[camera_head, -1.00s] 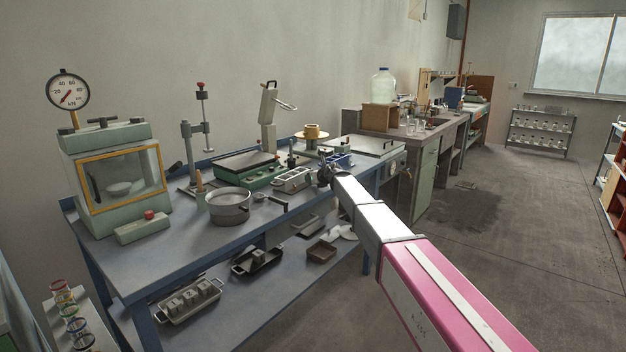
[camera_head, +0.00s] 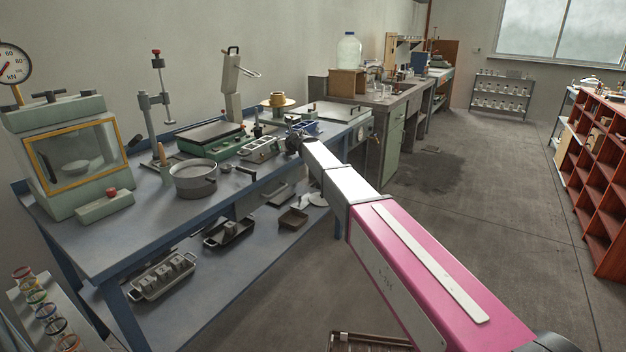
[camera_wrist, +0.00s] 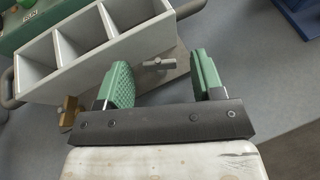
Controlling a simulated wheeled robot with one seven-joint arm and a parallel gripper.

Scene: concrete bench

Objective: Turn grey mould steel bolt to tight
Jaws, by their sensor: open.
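The grey mould (camera_wrist: 115,45) is a three-compartment metal box lying across the upper left of the wrist view. A small steel bolt with a cross handle (camera_wrist: 159,65) sticks out of its near side. A brass-coloured bolt (camera_wrist: 70,113) shows at its lower left. My gripper (camera_wrist: 160,68) is open, with one green ribbed finger left and one right of the steel bolt, apart from it. In the head view the mould (camera_head: 262,148) is on the blue bench, and the dark end of my arm is just right of it. The bolt is too small to tell there.
The blue bench (camera_head: 120,243) carries a grey pot (camera_head: 194,180), a green-based device (camera_head: 212,138) and a blue mould (camera_head: 305,126) near my gripper. A lower shelf holds several trays. The floor right of my arm is mostly clear, with a red shelf (camera_head: 600,180) at the far right.

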